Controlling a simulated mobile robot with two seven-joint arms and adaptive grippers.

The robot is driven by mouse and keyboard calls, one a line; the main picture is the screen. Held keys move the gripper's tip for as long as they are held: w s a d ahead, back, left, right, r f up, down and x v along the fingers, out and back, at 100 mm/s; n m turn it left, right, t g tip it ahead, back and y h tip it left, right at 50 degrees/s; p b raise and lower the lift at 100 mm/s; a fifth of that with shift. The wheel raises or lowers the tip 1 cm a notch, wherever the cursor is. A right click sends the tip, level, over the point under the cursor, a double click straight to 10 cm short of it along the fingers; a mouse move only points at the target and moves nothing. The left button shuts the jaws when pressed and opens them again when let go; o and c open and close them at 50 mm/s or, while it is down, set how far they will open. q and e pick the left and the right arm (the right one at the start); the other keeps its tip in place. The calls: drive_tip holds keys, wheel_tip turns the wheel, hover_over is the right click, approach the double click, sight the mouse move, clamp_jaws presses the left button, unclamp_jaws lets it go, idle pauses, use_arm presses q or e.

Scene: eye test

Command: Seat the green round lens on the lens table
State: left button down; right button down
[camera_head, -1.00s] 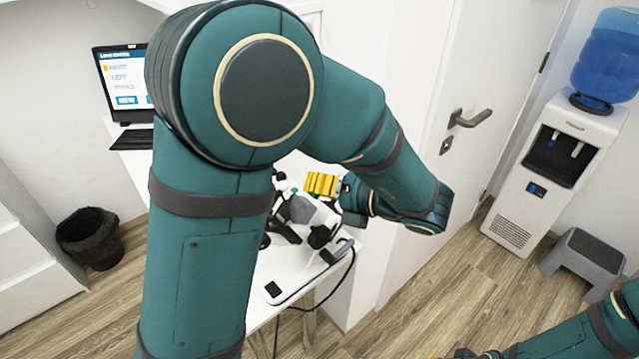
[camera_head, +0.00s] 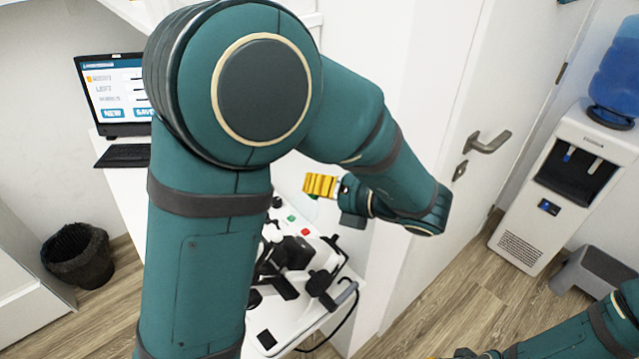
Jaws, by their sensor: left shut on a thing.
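My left gripper (camera_head: 320,185), with yellow fingers, is shut above the far end of a black-and-white instrument (camera_head: 290,262) on a white table. A thin bit of green shows just under the fingers. It fits the green round lens, but the fingers hide most of it and I cannot make out its shape. A small green spot (camera_head: 291,218) and a red spot (camera_head: 305,231) show on the instrument. I cannot make out the lens table among its parts, and my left arm covers part of it. My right gripper (camera_head: 450,355) is mostly cut off at the bottom edge.
A black bin (camera_head: 78,255) is on the floor. A white door with a handle (camera_head: 488,142) is behind. A water dispenser (camera_head: 560,190) and a grey step stool (camera_head: 597,272) are at the right.

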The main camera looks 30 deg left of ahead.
sight(293, 247)
use_arm(q)
drive_tip(key=shift+s+a+f+b, duration=0.2)
drive_tip(key=shift+s+f+b, duration=0.35)
drive_tip(key=shift+f, duration=0.25)
drive_tip(key=shift+s+a+f+b, duration=0.35)
drive_tip(key=shift+s+f+b, duration=0.5)
drive_tip(key=shift+f, duration=0.2)
drive_tip(key=shift+s+a+f+b, duration=0.3)
drive_tip(key=shift+s+f+b, duration=0.4)
drive_tip(key=shift+f+b, duration=0.25)
drive_tip(key=shift+s+a+f+b, duration=0.35)
drive_tip(key=shift+s+f+b, duration=0.45)
drive_tip(key=shift+f, duration=0.3)
drive_tip(key=shift+s+f, duration=0.2)
drive_tip(key=shift+f, duration=0.15)
drive_tip(key=c, duration=0.9)
unclamp_jaws()
drive_tip(key=shift+c, duration=0.2)
drive_tip(key=v, duration=1.2)
drive_tip(key=shift+d+r, duration=0.1)
